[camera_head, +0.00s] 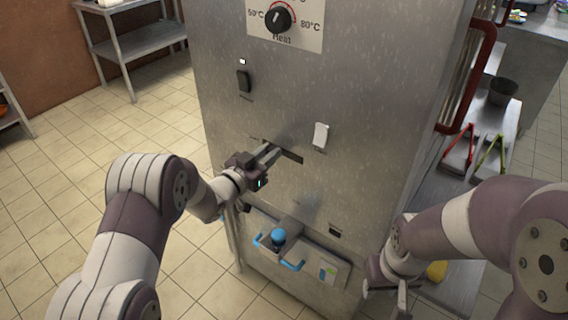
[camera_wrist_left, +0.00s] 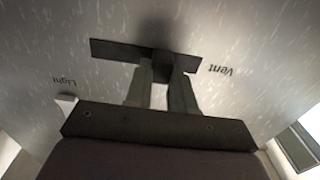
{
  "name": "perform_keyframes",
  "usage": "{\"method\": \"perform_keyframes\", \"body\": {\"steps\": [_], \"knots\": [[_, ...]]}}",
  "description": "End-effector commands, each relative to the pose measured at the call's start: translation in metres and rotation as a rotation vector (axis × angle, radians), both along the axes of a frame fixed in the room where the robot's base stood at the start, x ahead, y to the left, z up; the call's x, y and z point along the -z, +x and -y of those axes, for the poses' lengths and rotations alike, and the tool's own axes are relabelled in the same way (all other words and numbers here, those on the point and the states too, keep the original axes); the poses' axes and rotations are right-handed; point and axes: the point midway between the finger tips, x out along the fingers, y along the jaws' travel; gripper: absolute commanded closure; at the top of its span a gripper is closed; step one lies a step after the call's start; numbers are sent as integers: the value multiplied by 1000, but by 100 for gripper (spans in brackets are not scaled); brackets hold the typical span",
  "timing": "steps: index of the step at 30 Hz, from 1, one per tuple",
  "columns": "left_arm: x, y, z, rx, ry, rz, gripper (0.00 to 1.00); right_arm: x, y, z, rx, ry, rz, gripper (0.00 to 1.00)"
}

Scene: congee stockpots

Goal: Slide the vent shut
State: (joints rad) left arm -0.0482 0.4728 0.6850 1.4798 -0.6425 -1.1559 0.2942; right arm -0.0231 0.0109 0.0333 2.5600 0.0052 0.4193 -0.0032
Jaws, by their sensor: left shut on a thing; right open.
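The vent is a dark horizontal slot (camera_head: 292,157) in the front of a tall steel cabinet (camera_head: 350,90). In the left wrist view the slot (camera_wrist_left: 115,50) has a small dark slider knob (camera_wrist_left: 165,62) near its right end, by the upside-down label "Vent". My left gripper (camera_head: 272,152) reaches the slot from the left in the head view. Its fingers (camera_wrist_left: 166,85) are shut on the slider knob, one on each side. In the head view the gripper hides the knob. My right gripper (camera_head: 385,293) is open and empty, low at the cabinet's right side.
A white switch (camera_head: 321,135) is right of the slot; a black switch (camera_head: 243,81) is above left. A heat dial (camera_head: 278,18) is at the top. Below is a blue-handled item (camera_head: 278,237). A counter with red and green tongs (camera_head: 460,150) stands right.

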Motion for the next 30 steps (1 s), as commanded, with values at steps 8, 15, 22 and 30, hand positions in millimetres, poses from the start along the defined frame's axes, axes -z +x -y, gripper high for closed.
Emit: {"method": "perform_keyframes", "body": {"steps": [8,15,22,30], "knots": [[0,19,-27,-2,0,0,100,3,0,0,0,0,0,57],[-1,19,-28,-4,1,1,100,3,0,0,0,0,0,57],[-1,19,-27,-3,1,1,51,3,0,0,0,0,0,57],[-1,8,-35,-4,1,-2,51,1,0,0,0,0,0,57]]}}
